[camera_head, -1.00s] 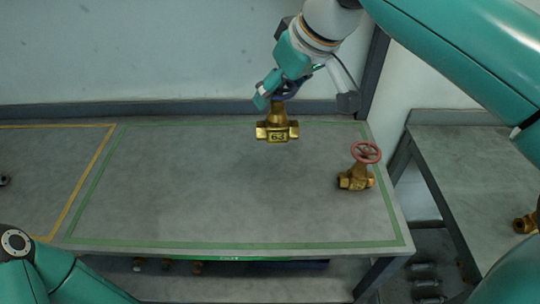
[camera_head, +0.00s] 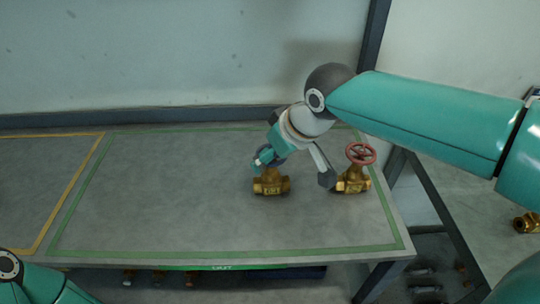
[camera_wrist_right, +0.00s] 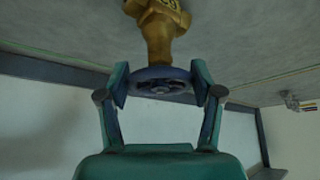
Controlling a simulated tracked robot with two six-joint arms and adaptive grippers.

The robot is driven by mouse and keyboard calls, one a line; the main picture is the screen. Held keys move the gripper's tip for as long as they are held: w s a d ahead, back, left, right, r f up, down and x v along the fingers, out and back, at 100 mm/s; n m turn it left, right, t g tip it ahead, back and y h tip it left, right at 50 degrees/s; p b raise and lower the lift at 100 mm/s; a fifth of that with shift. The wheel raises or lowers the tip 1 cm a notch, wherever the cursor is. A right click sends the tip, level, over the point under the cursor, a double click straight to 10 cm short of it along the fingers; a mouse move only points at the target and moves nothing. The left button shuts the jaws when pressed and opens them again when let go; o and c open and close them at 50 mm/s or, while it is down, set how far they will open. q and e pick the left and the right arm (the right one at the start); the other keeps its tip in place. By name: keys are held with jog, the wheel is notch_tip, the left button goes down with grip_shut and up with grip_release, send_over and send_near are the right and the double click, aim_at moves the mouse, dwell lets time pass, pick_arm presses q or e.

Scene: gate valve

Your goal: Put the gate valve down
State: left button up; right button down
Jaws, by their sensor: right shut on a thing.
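The brass gate valve (camera_head: 271,184) with a dark blue handwheel is upright, at or just above the grey table inside the green outline; I cannot tell if it touches. My right gripper (camera_head: 266,160) is shut on its handwheel from above. In the right wrist view the two fingers (camera_wrist_right: 161,78) sit on either side of the blue wheel (camera_wrist_right: 160,88), with the brass body (camera_wrist_right: 158,28) beyond it, cut off by the top edge. My left arm shows only at the bottom left corner of the head view; its gripper is out of sight.
A second brass valve (camera_head: 352,180) with a red handwheel stands on the table close to the right. The table (camera_head: 160,200) is clear to the left and front. A yellow outline (camera_head: 72,192) lies further left. Another table (camera_head: 470,195) with a brass part stands right.

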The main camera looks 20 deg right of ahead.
jog(key=shift+c, duration=0.9)
grip_release()
jog(key=v, duration=1.2)
jog(key=shift+p, duration=0.45)
jog(key=shift+s, duration=0.15)
